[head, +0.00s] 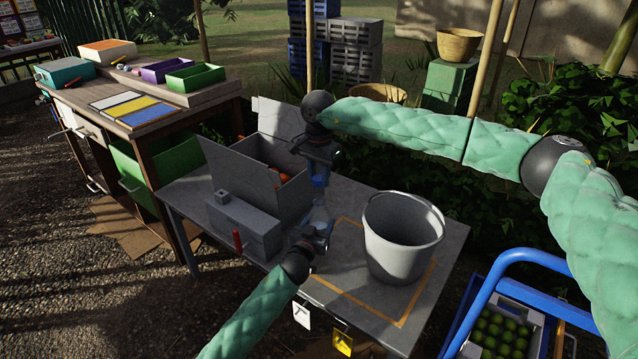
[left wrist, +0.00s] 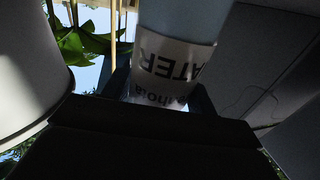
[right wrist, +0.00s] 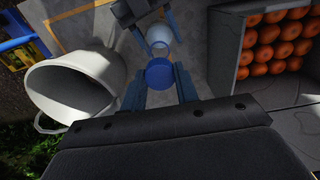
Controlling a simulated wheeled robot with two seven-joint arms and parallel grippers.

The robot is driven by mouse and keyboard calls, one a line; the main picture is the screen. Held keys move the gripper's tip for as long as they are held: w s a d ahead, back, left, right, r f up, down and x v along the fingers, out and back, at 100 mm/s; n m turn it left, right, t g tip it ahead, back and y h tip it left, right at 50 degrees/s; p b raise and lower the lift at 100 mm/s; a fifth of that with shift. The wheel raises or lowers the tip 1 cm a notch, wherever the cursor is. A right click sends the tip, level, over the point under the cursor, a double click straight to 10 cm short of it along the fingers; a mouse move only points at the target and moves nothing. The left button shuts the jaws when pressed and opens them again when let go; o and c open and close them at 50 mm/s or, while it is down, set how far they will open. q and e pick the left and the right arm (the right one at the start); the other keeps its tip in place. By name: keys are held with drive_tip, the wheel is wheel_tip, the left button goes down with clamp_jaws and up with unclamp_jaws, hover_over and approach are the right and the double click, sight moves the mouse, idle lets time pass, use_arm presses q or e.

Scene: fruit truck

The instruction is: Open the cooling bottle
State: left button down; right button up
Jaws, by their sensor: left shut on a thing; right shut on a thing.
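My left gripper (head: 316,231) is shut around the bottle's body from the near side. My right gripper (head: 319,178) points down above the bottle and is shut on the blue cap. The blue cap (right wrist: 159,72) sits between its fingertips in the right wrist view, with the bottle (right wrist: 158,38) just beyond. I cannot tell whether cap and bottle touch.
A white bucket (head: 403,240) stands right of the bottle inside an orange outline. A grey box (head: 268,196) of oranges and a smaller grey box (head: 244,226) stand to the left. A blue cart (head: 520,262) with green fruit is at lower right.

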use_arm(q)
drive_tip(key=shift+c, duration=1.9)
unclamp_jaws()
